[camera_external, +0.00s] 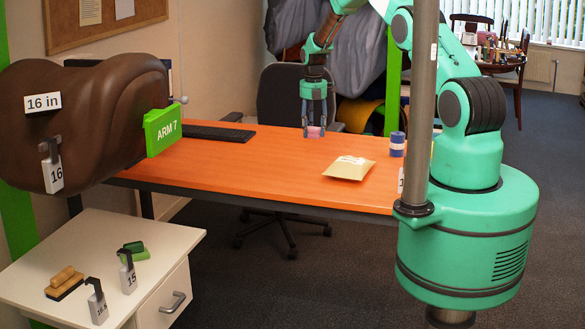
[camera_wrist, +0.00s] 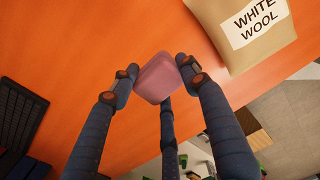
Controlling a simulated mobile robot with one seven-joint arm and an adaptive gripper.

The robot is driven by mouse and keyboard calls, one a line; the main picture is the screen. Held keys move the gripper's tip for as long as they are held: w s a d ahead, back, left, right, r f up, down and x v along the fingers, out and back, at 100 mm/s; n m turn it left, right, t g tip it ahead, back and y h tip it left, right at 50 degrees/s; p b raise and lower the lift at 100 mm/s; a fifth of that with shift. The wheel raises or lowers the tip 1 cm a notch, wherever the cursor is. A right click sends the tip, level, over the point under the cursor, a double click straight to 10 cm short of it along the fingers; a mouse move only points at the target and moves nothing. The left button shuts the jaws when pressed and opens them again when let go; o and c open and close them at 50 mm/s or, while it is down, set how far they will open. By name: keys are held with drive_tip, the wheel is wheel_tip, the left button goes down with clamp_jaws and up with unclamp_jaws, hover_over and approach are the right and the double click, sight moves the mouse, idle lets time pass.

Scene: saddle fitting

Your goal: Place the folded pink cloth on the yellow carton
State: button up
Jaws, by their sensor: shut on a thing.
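The folded pink cloth (camera_external: 316,131) is a small, rounded block between my gripper's fingers, over the far part of the orange table. It also shows in the wrist view (camera_wrist: 157,80), with the fingers touching it from several sides. My gripper (camera_external: 314,122) points down and is shut on the cloth. I cannot tell whether the cloth touches the table.
A blue and white cylinder (camera_external: 397,144) stands right of the carton. A black keyboard (camera_external: 217,132) lies at the table's far left. A brown saddle form (camera_external: 90,120) with a green ARM 7 sign (camera_external: 162,130) is at the left. The table (camera_external: 250,170) between is clear.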

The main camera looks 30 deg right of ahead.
drive_tip(key=s+d+r+m+p, duration=0.3)
drive_tip(key=s+d+m, duration=0.1)
drive_tip(key=s+d, duration=1.3)
drive_tip(key=s+d+m+p, duration=0.1)
drive_tip(key=s+d, duration=0.4)
drive_tip(key=s, duration=0.5)
drive_tip(key=s+d+r+m+p, duration=0.1)
drive_tip(key=s+d+m, duration=0.2)
drive_tip(key=s, duration=0.6)
drive_tip(key=shift+s+d+r, duration=0.3)
drive_tip(key=shift+s+d, duration=0.05)
drive_tip(key=shift+d, duration=0.9)
drive_tip(key=shift+p, duration=0.3)
drive_tip(key=w+d, duration=0.3)
drive_tip(key=w, duration=0.1)
drive_tip(key=w+d+f, duration=0.1)
drive_tip(key=w+d, duration=0.1)
drive_tip(key=w, duration=0.3)
drive_tip(key=w+d+p, duration=0.1)
drive_tip(key=w+d, duration=0.2)
drive_tip(key=w, duration=0.1)
drive_tip(key=shift+w+d+f, duration=0.25)
drive_tip(key=shift+d, duration=0.1)
drive_tip(key=shift+f, duration=1.75)
drive_tip(key=shift+f, duration=0.1)
